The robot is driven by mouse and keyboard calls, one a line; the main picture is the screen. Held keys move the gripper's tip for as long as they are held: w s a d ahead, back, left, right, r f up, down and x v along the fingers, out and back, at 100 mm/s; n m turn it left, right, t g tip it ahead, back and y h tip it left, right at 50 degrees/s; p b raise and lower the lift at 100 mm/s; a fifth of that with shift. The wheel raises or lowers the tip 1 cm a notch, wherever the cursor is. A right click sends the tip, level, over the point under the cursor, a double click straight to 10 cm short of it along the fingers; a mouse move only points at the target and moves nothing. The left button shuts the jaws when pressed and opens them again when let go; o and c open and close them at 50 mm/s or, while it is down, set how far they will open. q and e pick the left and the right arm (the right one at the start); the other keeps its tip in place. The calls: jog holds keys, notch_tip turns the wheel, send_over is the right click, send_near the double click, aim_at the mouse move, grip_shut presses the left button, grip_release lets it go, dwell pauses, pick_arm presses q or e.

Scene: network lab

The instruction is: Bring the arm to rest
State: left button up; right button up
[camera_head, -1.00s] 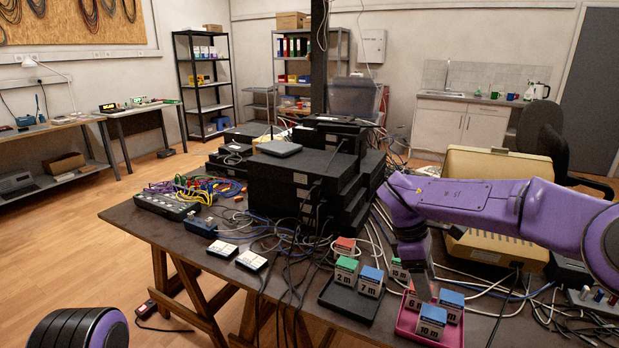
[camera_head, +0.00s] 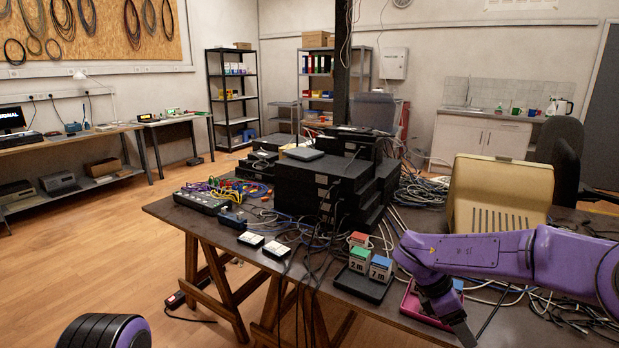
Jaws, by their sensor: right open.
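My right arm (camera_head: 490,254) is purple and comes in from the right over the table. Its dark gripper (camera_head: 464,332) points down at the front edge of the table, by the pink tray (camera_head: 424,316). The gripper is open; I see nothing held in it. The arm hides most of the pink tray and its blocks; a bit of a blue-topped block (camera_head: 458,284) shows behind it. Only a dark rounded part of my left arm (camera_head: 104,331) shows at the bottom left; the left gripper is out of view.
A black tray (camera_head: 358,287) holds a green-topped block (camera_head: 359,260) and a blue-topped block (camera_head: 381,268). Black boxes (camera_head: 318,195) are stacked mid-table among loose cables. A beige case (camera_head: 500,192) stands behind the arm. Open floor (camera_head: 110,250) lies left of the table.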

jog(key=s+d+f+n+t+h, duration=0.2)
jog(key=s+f+n+t, duration=0.25)
jog(key=f+n, duration=0.8)
jog(key=s+d+f+n+t+h, duration=0.25)
jog(key=s+f+n, duration=0.45)
jog(key=n, duration=1)
jog(key=s+a+f+n+y, duration=0.2)
jog(key=s+f+n+y, duration=0.2)
jog(key=s+n, duration=0.5)
jog(key=s+a+f+n+g+y, duration=0.1)
jog(key=s+a+f+n+y, duration=0.2)
jog(key=s+f+n, duration=0.3)
jog(key=s+n, duration=0.3)
jog(key=s, duration=0.1)
jog(key=shift+s+y, duration=0.15)
jog(key=shift+y, duration=0.2)
jog(key=shift+n, duration=0.35)
